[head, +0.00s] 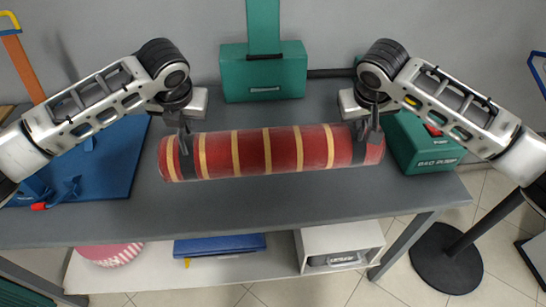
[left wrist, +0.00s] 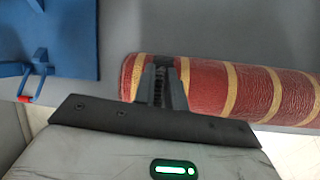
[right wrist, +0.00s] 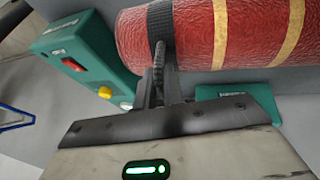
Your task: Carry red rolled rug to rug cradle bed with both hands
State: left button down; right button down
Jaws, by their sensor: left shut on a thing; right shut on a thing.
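The red rolled rug (head: 268,151) has yellow stripes and a dark strap near each end. It lies crosswise over the grey table, its right end slightly higher in the head view. I cannot tell whether it touches the tabletop. My left gripper (head: 186,145) is shut on the rug at its left strap, also seen in the left wrist view (left wrist: 162,88). My right gripper (head: 369,130) is shut on the rug at its right strap (right wrist: 160,25). A blue board with raised blue parts (head: 110,160) lies at the table's left; I cannot tell whether it is the rug cradle bed.
A green box with an upright post (head: 264,72) stands behind the rug. A green bag pump (head: 425,140) stands close to the rug's right end. The grey table (head: 300,205) is bare in front. A lower shelf holds a white box (head: 340,243) and a blue item (head: 220,246).

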jog(key=shift+a+r, duration=0.15)
jog(key=shift+a, duration=0.05)
pick_arm(q)
jog(key=shift+r, duration=0.1)
dwell(0.5)
